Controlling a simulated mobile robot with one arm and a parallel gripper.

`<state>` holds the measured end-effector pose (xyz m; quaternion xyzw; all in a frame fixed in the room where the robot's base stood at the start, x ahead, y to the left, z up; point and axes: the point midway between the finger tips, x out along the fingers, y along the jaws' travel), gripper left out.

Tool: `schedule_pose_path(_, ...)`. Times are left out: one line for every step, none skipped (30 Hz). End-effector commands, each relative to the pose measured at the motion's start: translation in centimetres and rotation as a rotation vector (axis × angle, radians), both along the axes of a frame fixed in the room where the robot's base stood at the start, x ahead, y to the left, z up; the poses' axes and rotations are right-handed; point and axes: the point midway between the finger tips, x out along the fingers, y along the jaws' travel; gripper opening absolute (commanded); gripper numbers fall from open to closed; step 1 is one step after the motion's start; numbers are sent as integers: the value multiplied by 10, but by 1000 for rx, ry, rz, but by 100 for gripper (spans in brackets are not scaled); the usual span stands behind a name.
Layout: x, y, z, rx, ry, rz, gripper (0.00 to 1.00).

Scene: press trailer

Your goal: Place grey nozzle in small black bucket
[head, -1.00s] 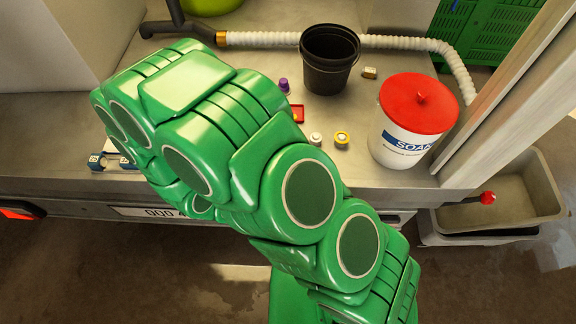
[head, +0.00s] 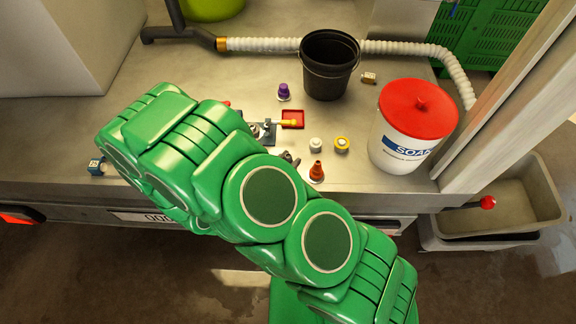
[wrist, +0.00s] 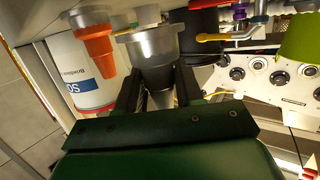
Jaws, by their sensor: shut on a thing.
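The grey nozzle (wrist: 155,58) is between my gripper's two dark fingers in the wrist view. My gripper (wrist: 157,84) is shut on it. In the head view my arm hides the gripper; a small grey shape (head: 290,158) shows at the arm's edge, too small to tell whether it is nozzle or finger. The small black bucket (head: 329,70) stands upright at the back of the counter, beyond and to the right of my arm. From above I see its open top and dark inside.
An orange nozzle (head: 317,172) stands near the counter's front edge, close to my gripper. A white soap bucket with a red lid (head: 413,125) is at right. A purple nozzle (head: 283,91), a red tray (head: 293,119) and small caps lie before the black bucket. A white hose (head: 265,44) runs behind.

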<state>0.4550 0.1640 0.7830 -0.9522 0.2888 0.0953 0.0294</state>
Motion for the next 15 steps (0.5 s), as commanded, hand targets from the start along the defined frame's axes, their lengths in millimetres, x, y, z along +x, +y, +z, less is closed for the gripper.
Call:
schedule_pose_path(0, 0, -4, -1, 1, 1, 2)
schedule_pose_path(0, 0, -7, -1, 0, 1, 2)
schedule_pose_path(0, 0, -11, 0, 1, 1, 2)
schedule_pose_path(0, 0, -14, 0, 1, 1, 2)
schedule_pose_path(0, 0, -17, 0, 1, 0, 2)
schedule_pose_path(0, 0, -20, 0, 1, 0, 2)
schedule_pose_path(0, 0, -23, 0, 1, 0, 2)
schedule_pose_path(0, 0, -25, 0, 1, -1, 2)
schedule_pose_path(0, 0, -27, 0, 1, -1, 2)
schedule_pose_path(0, 0, -28, 0, 1, -1, 2)
schedule_pose_path(0, 0, -29, 1, 0, 0, 2)
schedule_pose_path(0, 0, -29, 1, 0, 0, 2)
schedule_pose_path(0, 0, -29, 1, 0, 0, 2)
schedule_pose_path(0, 0, -29, 1, -1, 0, 2)
schedule_pose_path(0, 0, -29, 1, -1, 0, 2)
